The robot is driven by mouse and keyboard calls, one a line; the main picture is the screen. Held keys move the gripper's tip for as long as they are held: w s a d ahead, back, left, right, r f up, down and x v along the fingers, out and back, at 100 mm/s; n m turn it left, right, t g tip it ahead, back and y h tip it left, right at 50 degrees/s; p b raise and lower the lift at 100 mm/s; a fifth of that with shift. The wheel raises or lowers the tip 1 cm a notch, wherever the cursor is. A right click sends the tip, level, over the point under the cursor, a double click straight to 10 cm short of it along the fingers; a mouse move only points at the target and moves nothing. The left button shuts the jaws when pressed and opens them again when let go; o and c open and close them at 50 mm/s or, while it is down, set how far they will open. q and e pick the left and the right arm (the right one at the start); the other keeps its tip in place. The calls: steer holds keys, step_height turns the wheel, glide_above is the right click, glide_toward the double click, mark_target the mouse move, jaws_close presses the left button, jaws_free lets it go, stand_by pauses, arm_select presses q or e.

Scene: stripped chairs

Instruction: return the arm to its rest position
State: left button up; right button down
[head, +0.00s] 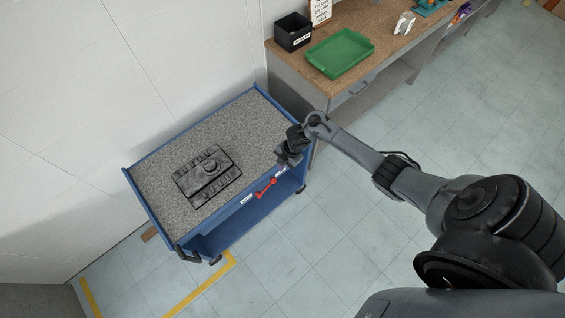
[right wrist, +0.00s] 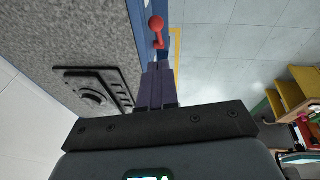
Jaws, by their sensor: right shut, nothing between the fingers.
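My right arm reaches in from the right in the head view, and its gripper (head: 284,158) is over the right front edge of the blue cart (head: 262,205). In the right wrist view the two fingers (right wrist: 158,84) are together, with nothing between them. A red handle-shaped piece (head: 265,187) is at the cart's front edge, a little below the gripper in the head view. In the right wrist view the red piece (right wrist: 157,32) shows just beyond the fingertips, and I cannot tell the gap. My left gripper is not in view.
A dark tray with moulded shapes (head: 208,172) lies on the cart's grey speckled top. A wooden workbench (head: 385,52) behind carries a green tray (head: 340,53) and a black bin (head: 293,32). Tiled floor (head: 330,235) is clear in front of the cart.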

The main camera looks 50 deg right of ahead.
stand_by(0.4)
steer(key=s+a+f+g+p, duration=0.1)
steer(key=s+a+f+p, duration=0.15)
steer(key=s, duration=0.55)
steer(key=s+a+r+m+p, duration=0.1)
steer(key=s+a+r+p, duration=0.35)
steer(key=s+a, duration=0.65)
step_height(320, 180, up, 29)
steer(key=m+t+h+p, duration=0.2)
steer(key=m+t+p, duration=0.1)
steer(key=m, duration=1.1)
steer(key=shift+w+f+m, duration=0.15)
steer(key=shift+w+m, duration=0.15)
steer(key=shift+w, duration=0.1)
